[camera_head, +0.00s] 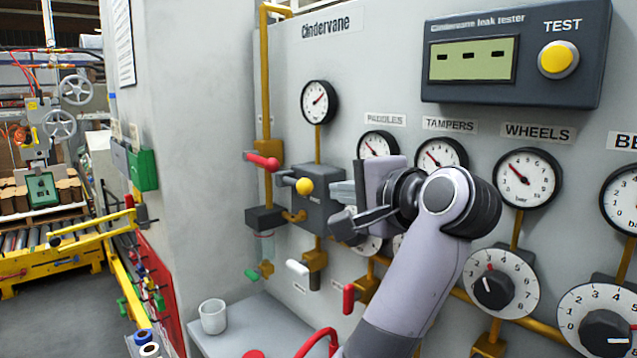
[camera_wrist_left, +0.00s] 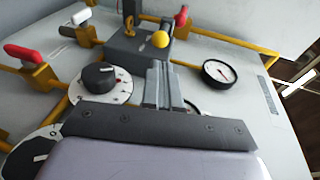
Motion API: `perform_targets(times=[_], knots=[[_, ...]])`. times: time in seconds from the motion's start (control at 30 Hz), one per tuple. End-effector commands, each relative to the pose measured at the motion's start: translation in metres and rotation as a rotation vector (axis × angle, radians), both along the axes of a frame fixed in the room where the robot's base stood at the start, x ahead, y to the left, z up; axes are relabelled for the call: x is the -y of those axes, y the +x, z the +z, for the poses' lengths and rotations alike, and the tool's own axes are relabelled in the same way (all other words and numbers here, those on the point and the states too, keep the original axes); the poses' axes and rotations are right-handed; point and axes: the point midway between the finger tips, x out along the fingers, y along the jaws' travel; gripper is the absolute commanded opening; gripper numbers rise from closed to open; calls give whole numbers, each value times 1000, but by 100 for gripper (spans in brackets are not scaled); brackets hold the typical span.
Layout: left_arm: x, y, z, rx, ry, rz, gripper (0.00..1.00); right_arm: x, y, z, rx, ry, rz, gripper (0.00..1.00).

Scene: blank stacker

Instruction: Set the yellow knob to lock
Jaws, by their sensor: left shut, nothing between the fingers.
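The yellow knob (camera_head: 304,186) is a small round ball on the front of a dark grey box (camera_head: 322,207) on the panel's left side. In the left wrist view the yellow knob (camera_wrist_left: 160,39) shows just beyond the fingertips, on the dark box (camera_wrist_left: 128,46). Small lettering on the box is too small to read. My left gripper (camera_head: 338,194) is just right of the knob in the head view, apart from it as far as I can tell. In the left wrist view its fingers (camera_wrist_left: 160,66) are together and empty. My right gripper is not in view.
A red handle (camera_head: 263,161) sits left of the box, with a white handle (camera_head: 297,267) and a red handle (camera_head: 349,298) below. Gauges and black dials (camera_head: 493,288) fill the panel to the right. A light cup (camera_head: 213,316) stands on the ledge.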

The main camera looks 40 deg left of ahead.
Motion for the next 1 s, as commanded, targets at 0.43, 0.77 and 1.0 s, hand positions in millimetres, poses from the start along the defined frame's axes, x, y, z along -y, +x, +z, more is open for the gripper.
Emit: perform_targets(times=[0.43,0.77,1.0], knots=[[-65,18,-11,-3,4,3,0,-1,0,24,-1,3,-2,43],[-81,23,-16,0,2,0,0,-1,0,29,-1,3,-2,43],[-81,23,-17,-1,1,0,0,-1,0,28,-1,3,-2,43]])
